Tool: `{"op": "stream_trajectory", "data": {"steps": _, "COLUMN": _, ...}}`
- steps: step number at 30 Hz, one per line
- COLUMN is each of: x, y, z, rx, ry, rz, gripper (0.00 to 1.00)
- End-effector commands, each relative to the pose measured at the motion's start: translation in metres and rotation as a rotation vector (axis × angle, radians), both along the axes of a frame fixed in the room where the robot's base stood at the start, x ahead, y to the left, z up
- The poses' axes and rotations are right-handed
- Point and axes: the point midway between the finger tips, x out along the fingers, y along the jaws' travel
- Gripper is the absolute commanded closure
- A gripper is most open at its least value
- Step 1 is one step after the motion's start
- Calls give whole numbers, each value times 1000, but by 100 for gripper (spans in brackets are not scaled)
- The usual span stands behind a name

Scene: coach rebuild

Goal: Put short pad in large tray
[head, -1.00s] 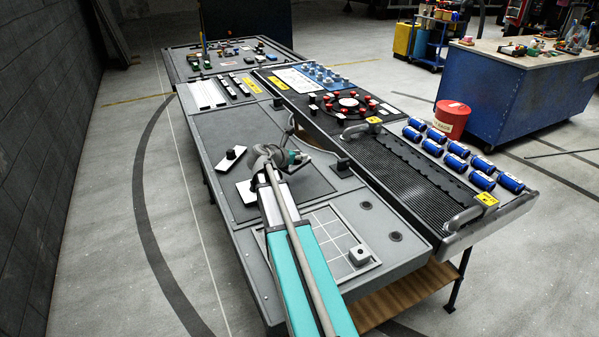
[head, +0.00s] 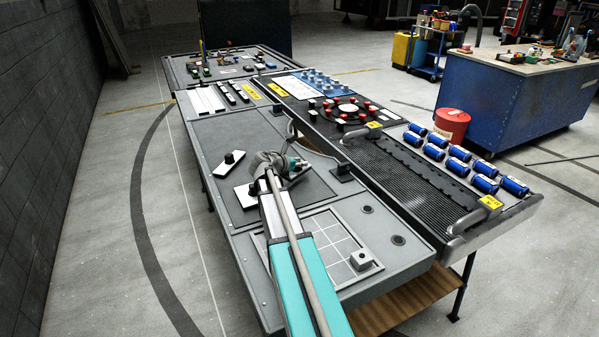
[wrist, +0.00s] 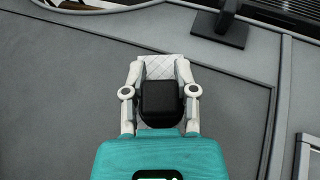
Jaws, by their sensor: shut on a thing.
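My gripper (wrist: 160,98) is shut on a black block-shaped handle (wrist: 161,103). White quilted material, which looks like the short pad (wrist: 160,68), shows beyond and just below the handle between the fingers. In the head view my gripper (head: 294,165) is over the right part of the dark panel on the bench, and the held pad is mostly hidden there. The light framed tray with grid lines (head: 318,222), probably the large tray, lies nearer, beside my arm. I cannot tell the pad's height above the bench.
A white block with a black knob (head: 361,260) sits in the gridded tray's near right corner. A white strip with a black knob (head: 229,164) and a white plate (head: 240,194) lie left of my arm. A black stand (head: 341,172) is right of my gripper.

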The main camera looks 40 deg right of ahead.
Motion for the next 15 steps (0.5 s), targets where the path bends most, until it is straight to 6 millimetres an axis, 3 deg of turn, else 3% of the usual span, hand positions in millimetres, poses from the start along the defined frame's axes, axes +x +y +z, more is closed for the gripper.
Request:
{"op": "stream_trajectory", "data": {"steps": 6, "x": 2, "y": -2, "z": -22, "rx": 0, "ry": 0, "rz": 0, "gripper": 100}}
{"op": "stream_trajectory", "data": {"steps": 15, "x": 2, "y": -1, "z": -34, "rx": 0, "ry": 0, "rz": 1, "gripper": 100}}
